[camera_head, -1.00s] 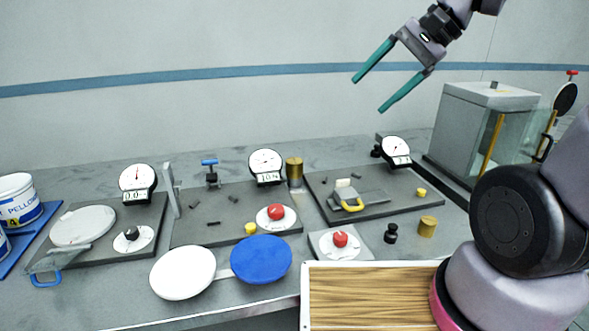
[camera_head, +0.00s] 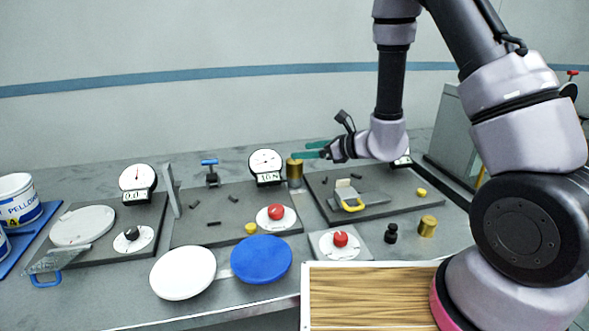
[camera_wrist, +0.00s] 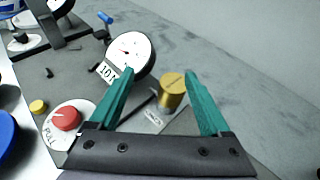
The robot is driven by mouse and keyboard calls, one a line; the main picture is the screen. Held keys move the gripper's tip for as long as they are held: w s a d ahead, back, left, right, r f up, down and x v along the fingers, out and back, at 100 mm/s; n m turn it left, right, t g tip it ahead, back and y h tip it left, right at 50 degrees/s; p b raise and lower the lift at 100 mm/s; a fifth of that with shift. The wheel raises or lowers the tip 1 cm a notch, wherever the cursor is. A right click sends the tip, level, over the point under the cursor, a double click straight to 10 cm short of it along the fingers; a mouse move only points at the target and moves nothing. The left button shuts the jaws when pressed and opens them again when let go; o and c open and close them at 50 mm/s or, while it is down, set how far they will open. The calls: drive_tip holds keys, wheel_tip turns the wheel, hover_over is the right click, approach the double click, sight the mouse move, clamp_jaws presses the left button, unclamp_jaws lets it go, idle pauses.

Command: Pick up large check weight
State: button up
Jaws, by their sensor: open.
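The large check weight, a tall brass cylinder (camera_head: 294,174), stands at the back of the bench beside a dial gauge. In the wrist view the brass cylinder (camera_wrist: 172,92) stands ahead between the two fingers, nearer the right one. My gripper (camera_head: 301,150) is open, its teal fingers pointing left at about the height of the cylinder's top. In the wrist view my gripper (camera_wrist: 160,73) holds nothing. The head view does not show clearly whether a finger touches the cylinder.
A dial gauge (camera_head: 266,163) stands just left of the cylinder. A shorter brass cylinder (camera_head: 427,226) and a black weight (camera_head: 390,233) stand at the front right. A glass-sided case (camera_head: 447,130) is at the back right.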

sight(301, 164)
drive_tip(key=shift+m+t+h, duration=0.7)
drive_tip(key=shift+m, duration=0.2)
drive_tip(key=f, duration=0.1)
drive_tip(key=w+d+f, duration=0.1)
drive_tip(key=f, duration=0.2)
drive_tip(key=shift+w+d+f, duration=0.2)
drive_tip(key=shift+f, duration=0.15)
drive_tip(key=x, duration=0.4)
drive_tip(key=shift+w+a+f, duration=0.2)
drive_tip(key=shift+a, duration=0.05)
drive_tip(key=shift+x, duration=2.9)
drive_tip(key=shift+w+r, duration=0.15)
clamp_jaws()
